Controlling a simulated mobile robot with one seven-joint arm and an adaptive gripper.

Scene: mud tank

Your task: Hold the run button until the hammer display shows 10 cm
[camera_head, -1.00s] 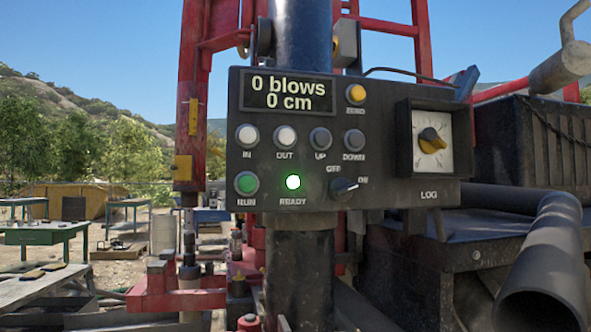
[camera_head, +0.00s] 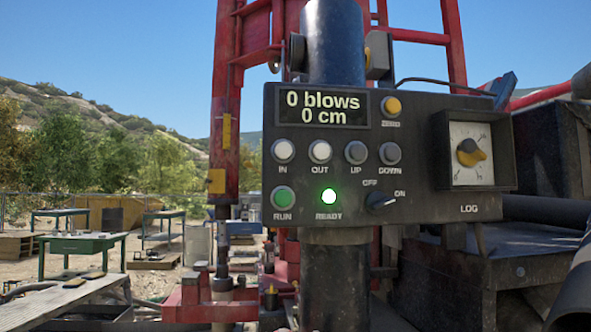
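The green run button (camera_head: 283,198) is at the lower left of a dark control panel (camera_head: 440,208), under the white IN button. The hammer display (camera_head: 321,108) at the panel's top left reads "0 blows" and "0 cm". The READY lamp (camera_head: 328,197) right of the run button glows green. Nothing touches the run button. My gripper is not in view.
A wooden bench (camera_head: 70,298) is at lower left.

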